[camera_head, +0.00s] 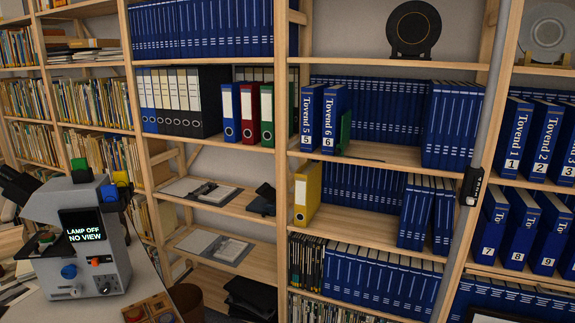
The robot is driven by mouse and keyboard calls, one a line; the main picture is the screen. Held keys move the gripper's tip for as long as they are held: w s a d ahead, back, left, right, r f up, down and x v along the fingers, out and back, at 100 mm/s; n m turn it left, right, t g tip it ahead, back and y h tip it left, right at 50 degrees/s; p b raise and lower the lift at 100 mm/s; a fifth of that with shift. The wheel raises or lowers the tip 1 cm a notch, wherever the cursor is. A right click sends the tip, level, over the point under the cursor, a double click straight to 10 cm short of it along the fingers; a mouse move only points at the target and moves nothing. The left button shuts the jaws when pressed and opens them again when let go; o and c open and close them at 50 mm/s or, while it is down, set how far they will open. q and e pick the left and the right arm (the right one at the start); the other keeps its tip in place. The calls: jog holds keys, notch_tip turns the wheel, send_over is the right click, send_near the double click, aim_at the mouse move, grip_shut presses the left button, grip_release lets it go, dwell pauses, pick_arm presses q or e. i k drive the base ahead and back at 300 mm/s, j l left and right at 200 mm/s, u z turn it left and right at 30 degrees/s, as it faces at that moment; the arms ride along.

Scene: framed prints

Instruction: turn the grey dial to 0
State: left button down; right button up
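A grey microscope-like device (85,235) stands on the white table at the lower left. Its dark screen (82,227) reads "LAMP OFF NO VIEW". Green, yellow and blue pieces sit on top of the device. Neither of my grippers shows in the head view.
A white table (45,308) carries the device and a wooden tray (150,308) with round pieces. Wooden shelves with blue volumes (375,110), binders (180,100) and a yellow binder (307,193) fill the background. A grey pole (492,90) with a black fitting stands at the right.

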aim_at(105, 290)
jog(key=u, duration=1.25)
jog(key=j+z, duration=0.2)
jog(key=z, duration=0.2)
jog(key=k+j+z, duration=0.1)
jog(key=z, duration=0.35)
jog(key=k+j+z, duration=0.1)
jog(key=j+z, duration=0.15)
jog(key=z, duration=0.15)
